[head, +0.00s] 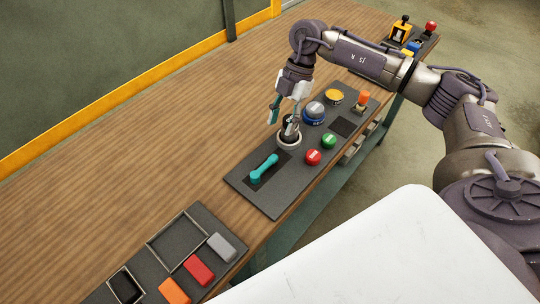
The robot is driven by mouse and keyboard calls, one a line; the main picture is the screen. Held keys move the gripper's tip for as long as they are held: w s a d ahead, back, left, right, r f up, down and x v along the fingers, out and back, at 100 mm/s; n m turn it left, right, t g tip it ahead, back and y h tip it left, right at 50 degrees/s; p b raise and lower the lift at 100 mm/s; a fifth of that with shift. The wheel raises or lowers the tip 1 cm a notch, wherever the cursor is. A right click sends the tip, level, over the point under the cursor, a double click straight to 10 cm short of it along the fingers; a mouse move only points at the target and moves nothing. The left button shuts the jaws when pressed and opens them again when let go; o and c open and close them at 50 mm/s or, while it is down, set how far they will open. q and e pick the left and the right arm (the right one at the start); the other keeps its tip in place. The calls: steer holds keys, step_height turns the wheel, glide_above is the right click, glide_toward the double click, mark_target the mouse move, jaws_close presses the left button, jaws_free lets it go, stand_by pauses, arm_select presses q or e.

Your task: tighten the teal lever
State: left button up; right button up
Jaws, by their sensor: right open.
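The teal lever (264,168) lies on a dark recessed patch of the grey control panel (268,200), tilted up toward the right. My right gripper (282,124) points down over the panel, open, just beyond the upper right end of the lever. It is above a round light-rimmed fitting (289,138) with a dark centre, and its fingers partly hide that fitting. I cannot tell whether the fingertips touch it. The gripper is apart from the lever. My left gripper is not in view.
The panel also carries a red button (313,157), a green button (329,141), a blue-based knob (314,113), a yellow button (334,96) and an orange switch (363,99). A tray (212,220) with coloured blocks lies at the lower left. The wooden table (130,150) is clear behind the panel.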

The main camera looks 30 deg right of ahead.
mark_target(269, 161)
steer(key=p+x, duration=0.2)
steer(key=x, duration=1)
steer(key=shift+r, duration=0.1)
jaws_close()
